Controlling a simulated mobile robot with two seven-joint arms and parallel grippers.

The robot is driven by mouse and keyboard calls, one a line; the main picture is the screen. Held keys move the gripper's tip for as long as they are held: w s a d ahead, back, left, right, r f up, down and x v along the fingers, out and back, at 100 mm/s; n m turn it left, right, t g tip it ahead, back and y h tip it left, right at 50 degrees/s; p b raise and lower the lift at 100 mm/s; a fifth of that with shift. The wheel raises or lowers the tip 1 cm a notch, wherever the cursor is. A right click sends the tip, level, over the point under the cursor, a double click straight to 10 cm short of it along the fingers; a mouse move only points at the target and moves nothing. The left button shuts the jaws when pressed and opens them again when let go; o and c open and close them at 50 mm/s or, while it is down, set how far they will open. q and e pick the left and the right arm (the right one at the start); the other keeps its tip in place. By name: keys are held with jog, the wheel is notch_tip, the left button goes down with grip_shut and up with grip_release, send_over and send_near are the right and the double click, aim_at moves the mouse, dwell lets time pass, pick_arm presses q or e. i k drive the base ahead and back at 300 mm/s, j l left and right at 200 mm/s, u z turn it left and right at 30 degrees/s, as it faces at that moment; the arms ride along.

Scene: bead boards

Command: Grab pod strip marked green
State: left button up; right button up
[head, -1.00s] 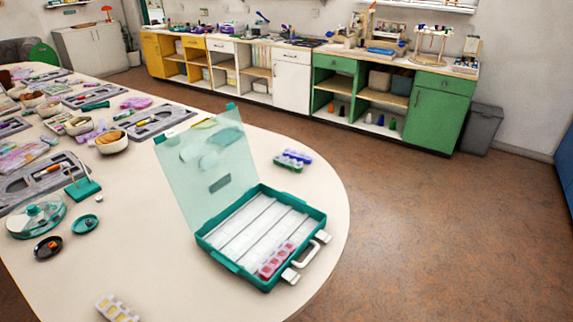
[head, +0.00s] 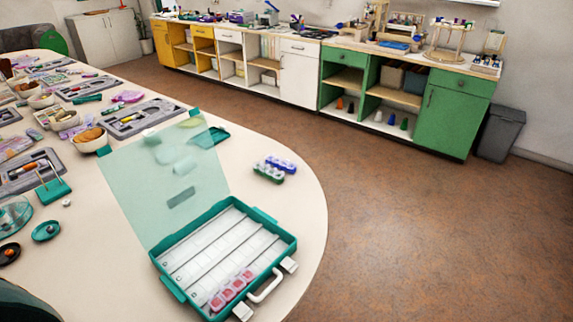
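On the table, right of the open case's lid, lie what look like two short pod strips side by side. The front one has green-tinted pods (head: 268,173) and the back one has blue-violet pods (head: 281,164). They touch or nearly touch; any markings are too small to read. The teal case (head: 173,287) stands open in front, its clear lid tilted up to the left. A red pod strip (head: 231,289) lies in its front right row; the other rows look empty. Neither gripper is in view.
The cream table (head: 305,215) is clear around the pod strips, near its rounded right edge. Grey trays (head: 140,120), bowls (head: 88,140) and small teal dishes (head: 46,231) crowd the left side. A dark curved shape, unclear, fills the lower left corner.

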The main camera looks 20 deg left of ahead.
aim_at(269, 172)
jog(key=i+l, duration=1.75)
jog(key=i+l+u, duration=0.55)
jog(key=i+l, duration=0.15)
jog(key=l, duration=0.2)
